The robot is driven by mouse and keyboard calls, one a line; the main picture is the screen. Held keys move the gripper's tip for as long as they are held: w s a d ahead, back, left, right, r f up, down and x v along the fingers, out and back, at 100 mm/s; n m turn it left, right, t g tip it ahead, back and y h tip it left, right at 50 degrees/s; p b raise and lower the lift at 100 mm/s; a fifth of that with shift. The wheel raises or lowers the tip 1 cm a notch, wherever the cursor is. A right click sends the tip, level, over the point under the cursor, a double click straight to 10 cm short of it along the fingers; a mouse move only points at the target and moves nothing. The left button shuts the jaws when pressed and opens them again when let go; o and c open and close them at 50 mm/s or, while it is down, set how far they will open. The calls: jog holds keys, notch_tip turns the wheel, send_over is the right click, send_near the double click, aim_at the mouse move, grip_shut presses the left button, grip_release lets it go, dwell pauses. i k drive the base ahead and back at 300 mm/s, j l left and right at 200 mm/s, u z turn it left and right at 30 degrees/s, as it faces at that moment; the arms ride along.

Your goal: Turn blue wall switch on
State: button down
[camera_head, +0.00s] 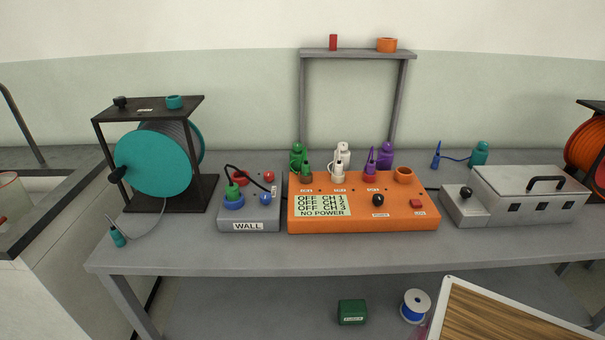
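The grey box labelled WALL (236,226) stands on the bench left of centre. A blue round knob (265,198) sits on its sloped top at the right, beside a small pale tag (275,190). Behind it is a red round knob (268,176). A green plug (233,190) with a black cable stands in the blue socket ring (233,203) on the left; a red socket ring (240,178) is behind. Whether the blue knob is on or off is too small to tell. My gripper is not in view.
Right of the WALL box is an orange unit (345,221), its display (320,206) reading OFF for the channels and NO POWER. A teal cable reel (152,163) stands left. A grey lidded box (525,190) is right. A wood-topped panel (515,320) fills the lower right.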

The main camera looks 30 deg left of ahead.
aim_at(266, 198)
jog(key=u, duration=1.95)
